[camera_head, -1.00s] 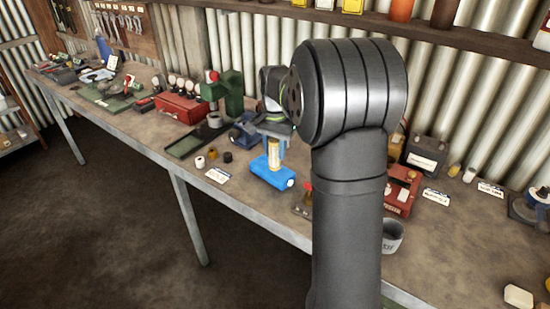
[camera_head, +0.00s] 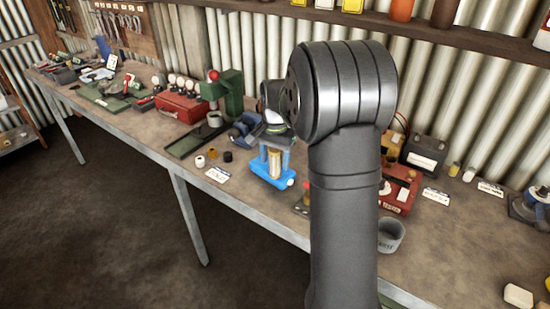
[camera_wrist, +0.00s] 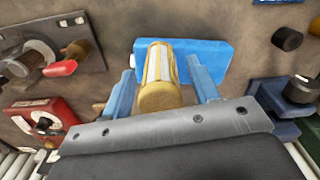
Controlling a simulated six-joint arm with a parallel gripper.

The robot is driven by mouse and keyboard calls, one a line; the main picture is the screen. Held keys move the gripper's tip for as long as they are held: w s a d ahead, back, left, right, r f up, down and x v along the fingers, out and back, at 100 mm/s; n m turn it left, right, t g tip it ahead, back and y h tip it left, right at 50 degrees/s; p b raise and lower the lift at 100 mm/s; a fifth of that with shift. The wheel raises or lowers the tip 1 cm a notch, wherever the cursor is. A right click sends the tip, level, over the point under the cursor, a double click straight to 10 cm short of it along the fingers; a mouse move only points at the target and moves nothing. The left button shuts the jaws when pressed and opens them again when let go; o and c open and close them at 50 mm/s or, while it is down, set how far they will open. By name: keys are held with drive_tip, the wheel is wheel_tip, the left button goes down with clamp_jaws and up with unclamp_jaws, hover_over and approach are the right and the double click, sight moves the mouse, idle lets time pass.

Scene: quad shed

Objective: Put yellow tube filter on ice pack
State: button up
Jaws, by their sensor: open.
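The yellow tube filter (camera_head: 274,165) has pale panels and stands roughly upright on the blue ice pack (camera_head: 264,179). In the wrist view the filter (camera_wrist: 160,72) is seen from its yellow end, with the ice pack (camera_wrist: 214,54) behind it. My gripper (camera_head: 275,161) points down over the pack. Its blue fingers are open, one on each side of the filter; the wrist view shows the gripper (camera_wrist: 162,64) with gaps between fingers and filter. The fingers hide parts of the pack.
A red box (camera_head: 396,194) and a grey cup (camera_head: 391,236) lie to the right. A green press (camera_head: 232,92) and a red toolbox (camera_head: 180,107) stand farther left. Small caps and a label card (camera_head: 217,175) lie left of the pack. The bench's front edge is close.

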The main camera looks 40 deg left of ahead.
wheel_tip(320, 180, up, 12)
drive_tip(key=shift+r, duration=0.2)
idle(0.4)
wheel_tip(320, 180, down, 12)
drive_tip(key=shift+r, duration=1.65)
